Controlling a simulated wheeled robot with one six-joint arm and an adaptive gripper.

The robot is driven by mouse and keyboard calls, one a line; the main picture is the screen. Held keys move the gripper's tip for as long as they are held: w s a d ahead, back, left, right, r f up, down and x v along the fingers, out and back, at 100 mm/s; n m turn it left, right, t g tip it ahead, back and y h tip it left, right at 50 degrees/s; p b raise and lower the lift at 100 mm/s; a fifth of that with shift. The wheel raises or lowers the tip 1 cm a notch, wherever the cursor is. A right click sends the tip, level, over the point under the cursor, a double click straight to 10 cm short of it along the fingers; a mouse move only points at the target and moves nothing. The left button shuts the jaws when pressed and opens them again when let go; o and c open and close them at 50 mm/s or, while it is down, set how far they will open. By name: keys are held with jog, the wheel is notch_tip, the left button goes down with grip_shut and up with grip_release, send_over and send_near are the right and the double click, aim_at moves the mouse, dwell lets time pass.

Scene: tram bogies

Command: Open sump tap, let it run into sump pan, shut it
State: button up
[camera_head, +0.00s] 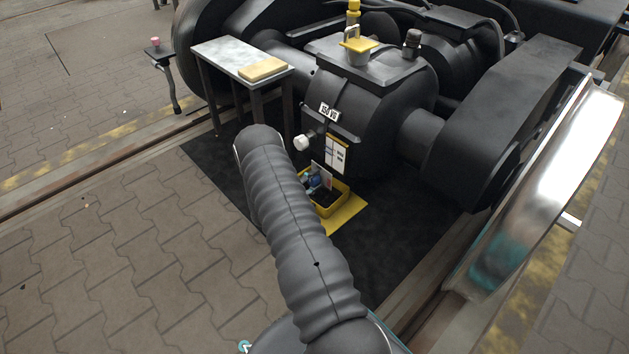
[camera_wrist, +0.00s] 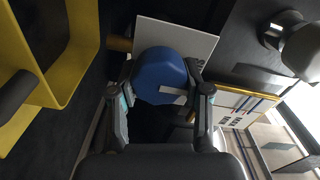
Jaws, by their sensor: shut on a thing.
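The sump tap shows in the wrist view as a round blue knob (camera_wrist: 160,74) in front of a white plate (camera_wrist: 206,44). My gripper (camera_wrist: 166,90) is shut on the knob, one finger on each side. In the head view the knob and fingers are small, low on the black gearbox casing (camera_head: 370,105), and partly behind my arm. The yellow sump pan (camera_head: 344,204) stands on the floor below; it also shows at the left of the wrist view (camera_wrist: 80,45). I cannot tell whether anything runs from the tap.
A small table (camera_head: 225,56) with a yellow block (camera_head: 263,68) stands left of the casing. A labelled card (camera_head: 337,155) and a white knob (camera_head: 301,142) are on the casing. A shiny wheel (camera_head: 530,185) stands at the right.

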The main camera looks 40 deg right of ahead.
jog(key=o, duration=1.2)
jog(key=shift+c, duration=0.2)
jog(key=shift+a, duration=0.15)
jog(key=a, duration=1.1)
jog(key=shift+s+a, duration=0.35)
jog(key=shift+s, duration=0.1)
